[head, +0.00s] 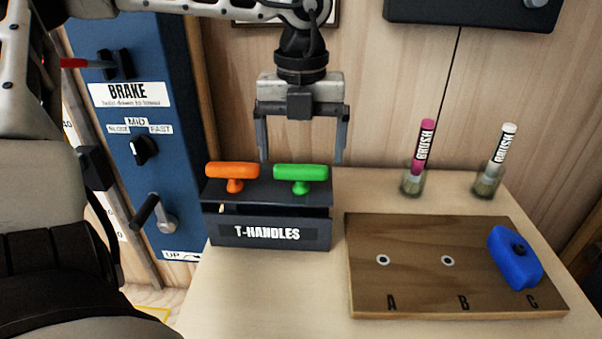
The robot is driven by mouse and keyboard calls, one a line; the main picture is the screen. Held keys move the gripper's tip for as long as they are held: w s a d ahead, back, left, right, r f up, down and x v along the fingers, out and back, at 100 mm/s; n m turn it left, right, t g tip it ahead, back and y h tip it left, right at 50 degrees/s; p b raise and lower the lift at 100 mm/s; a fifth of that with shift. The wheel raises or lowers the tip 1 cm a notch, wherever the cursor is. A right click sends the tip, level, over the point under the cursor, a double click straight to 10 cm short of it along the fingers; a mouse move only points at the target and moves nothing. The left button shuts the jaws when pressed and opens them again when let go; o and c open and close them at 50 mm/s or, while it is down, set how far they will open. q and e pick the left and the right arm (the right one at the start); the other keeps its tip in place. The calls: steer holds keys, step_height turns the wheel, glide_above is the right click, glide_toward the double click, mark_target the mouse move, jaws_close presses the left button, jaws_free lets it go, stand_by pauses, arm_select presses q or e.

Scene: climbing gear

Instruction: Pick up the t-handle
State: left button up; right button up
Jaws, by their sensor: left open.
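An orange t-handle (233,171) and a green t-handle (301,173) stand upright side by side in a dark holder (222,235) labelled "T-HANDLES". My left gripper (301,158) points down above and seemingly behind the holder, its two fingers spread wide and nothing between them. The fingertips come down near the level of the handle tops, one near the gap between the handles and one to the right of the green one. I cannot tell the exact depth between fingers and handles. My right gripper is not in view.
A wooden board (404,285) marked A, B and C lies to the right, with a blue hold (515,258) at C. A pink brush (423,147) and a white brush (500,150) stand in glass cups behind it. A blue brake panel (140,120) stands left.

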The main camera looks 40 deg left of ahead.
mark_target(301, 166)
arm_select(q)
step_height(301, 166, down, 3)
steer(key=shift+a+f, duration=0.1)
steer(key=c, duration=0.9)
step_height(301, 166, up, 18)
steer(key=shift+p, duration=0.3)
steer(key=shift+o, duration=0.8)
steer(key=shift+c, duration=0.6)
